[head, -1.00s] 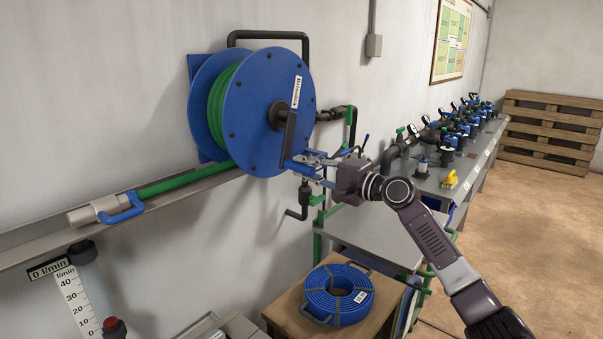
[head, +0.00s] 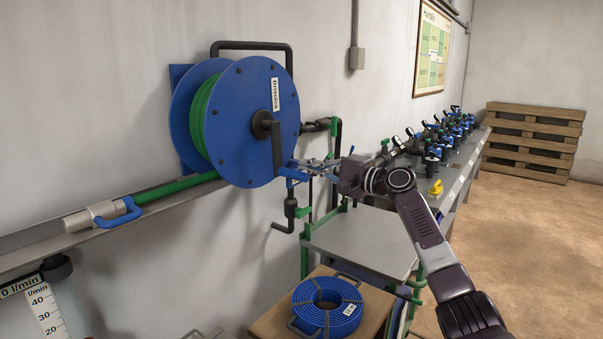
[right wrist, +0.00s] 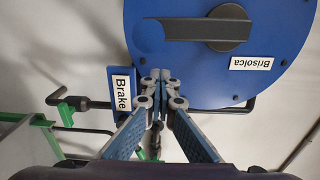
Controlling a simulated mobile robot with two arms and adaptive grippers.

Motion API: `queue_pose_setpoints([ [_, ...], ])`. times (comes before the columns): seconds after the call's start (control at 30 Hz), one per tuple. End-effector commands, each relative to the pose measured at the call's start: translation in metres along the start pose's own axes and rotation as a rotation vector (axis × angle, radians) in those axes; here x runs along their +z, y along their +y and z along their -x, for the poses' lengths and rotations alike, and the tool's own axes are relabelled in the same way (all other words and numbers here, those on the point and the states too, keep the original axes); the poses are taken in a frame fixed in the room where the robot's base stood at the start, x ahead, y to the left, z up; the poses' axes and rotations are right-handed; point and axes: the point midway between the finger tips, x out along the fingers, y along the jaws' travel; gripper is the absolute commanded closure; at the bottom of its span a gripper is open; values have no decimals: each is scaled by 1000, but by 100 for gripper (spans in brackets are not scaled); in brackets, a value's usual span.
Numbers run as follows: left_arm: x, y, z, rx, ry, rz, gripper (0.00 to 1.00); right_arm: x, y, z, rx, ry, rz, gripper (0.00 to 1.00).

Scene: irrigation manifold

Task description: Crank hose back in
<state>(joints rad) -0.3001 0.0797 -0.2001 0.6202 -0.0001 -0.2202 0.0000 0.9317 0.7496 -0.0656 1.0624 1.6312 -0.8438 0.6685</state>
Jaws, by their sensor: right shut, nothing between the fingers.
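The blue hose reel (head: 235,140) hangs on the wall with green hose (head: 198,115) wound on it. Its hose runs down left to a silver end piece with a blue handle (head: 122,213) on the grey ledge. A black crank arm (head: 277,148) hangs from the hub, with a blue grip (head: 293,174) at its lower end. My right gripper (head: 302,165) is shut and empty close beside the grip. In the right wrist view, its fingertips (right wrist: 158,78) are below the crank's round end (right wrist: 148,36), beside a blue piece marked Brake (right wrist: 121,90). My left gripper is out of view.
A coiled blue hose (head: 327,307) lies on a wooden stand below. A grey table (head: 365,243) stands behind it, and a bench with several valves (head: 440,145) runs along the wall. A black crank-shaped pipe (head: 289,213) hangs near the reel.

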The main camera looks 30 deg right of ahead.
Motion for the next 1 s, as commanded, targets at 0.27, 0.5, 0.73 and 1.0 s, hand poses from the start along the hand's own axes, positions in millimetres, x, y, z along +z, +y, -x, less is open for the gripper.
queue_pose_setpoints([
  [0.27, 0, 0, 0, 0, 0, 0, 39, -4, -1, 0, 1, -3, 0, 100],
  [0.5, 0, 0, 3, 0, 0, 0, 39, -18, -6, -1, -1, 0, -4, 100],
  [0.73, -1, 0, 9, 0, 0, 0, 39, -45, -14, 0, -1, 0, -5, 100],
  [1.0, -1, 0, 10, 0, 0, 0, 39, -51, -14, -1, 1, -4, -1, 100],
])
